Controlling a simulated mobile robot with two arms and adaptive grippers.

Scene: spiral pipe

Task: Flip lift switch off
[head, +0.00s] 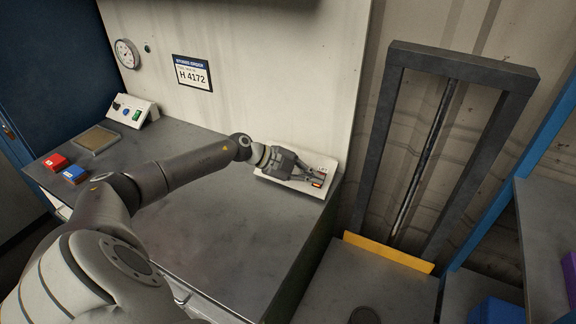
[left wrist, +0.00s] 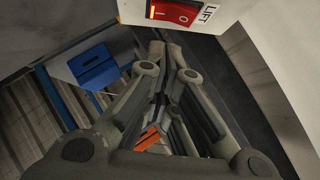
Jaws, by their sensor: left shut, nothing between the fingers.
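The lift switch (head: 317,184) is a small red rocker on a pale sloped panel (head: 312,188) at the right end of the workbench. In the left wrist view the red switch (left wrist: 174,11) shows at the top edge, partly cut off, beside a label reading LIFT, with a lit orange strip at its left end. My left gripper (head: 318,177) is over the panel with its fingertips close to the switch. In the wrist view its closed fingertips (left wrist: 166,48) lie just below the switch. I cannot tell if they touch it. My right gripper is not in view.
A dark lift frame (head: 460,70) with a yellow-edged platform (head: 390,253) stands right of the workbench (head: 225,225). Red (head: 56,162) and blue (head: 75,173) blocks, a tray (head: 97,139) and a control box (head: 135,112) are at the bench's left. A shelf (head: 545,240) is at far right.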

